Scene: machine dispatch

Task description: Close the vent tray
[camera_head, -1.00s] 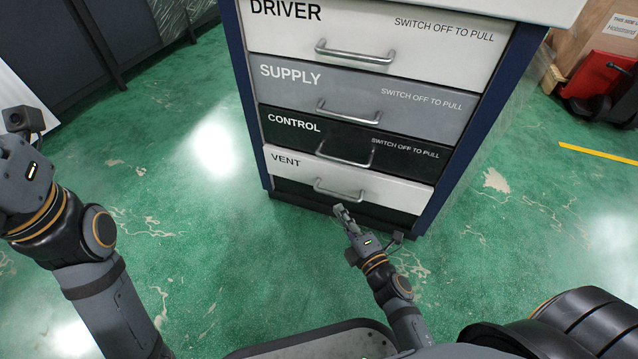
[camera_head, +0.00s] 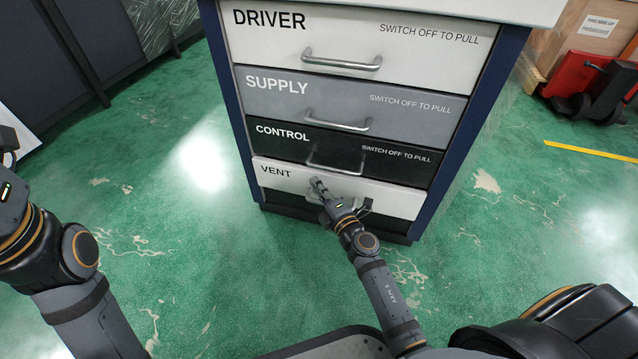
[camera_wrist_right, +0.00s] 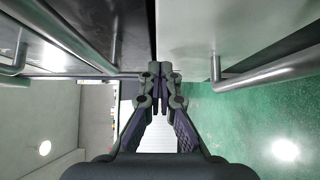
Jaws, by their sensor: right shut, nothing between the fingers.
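The vent tray (camera_head: 390,199) is the lowest drawer of the cabinet, with a white front labelled VENT and a metal bar handle. Its front stands somewhat out from the cabinet face. My right gripper (camera_head: 317,184) is shut and empty at the vent front, covering part of its handle. In the right wrist view the shut fingertips (camera_wrist_right: 158,70) point at the vent front (camera_wrist_right: 187,42), near its edge beside the dark control drawer (camera_wrist_right: 118,28). The vent handle (camera_wrist_right: 270,75) is to the right there. I cannot tell whether the fingertips touch. My left gripper's fingers are out of view.
Above are the control, supply (camera_head: 400,95) and driver (camera_head: 400,50) drawers, each with a bar handle. Green floor (camera_head: 200,240) is clear around the cabinet. A red pallet truck (camera_head: 585,85) and a wooden crate (camera_head: 575,35) stand at the far right.

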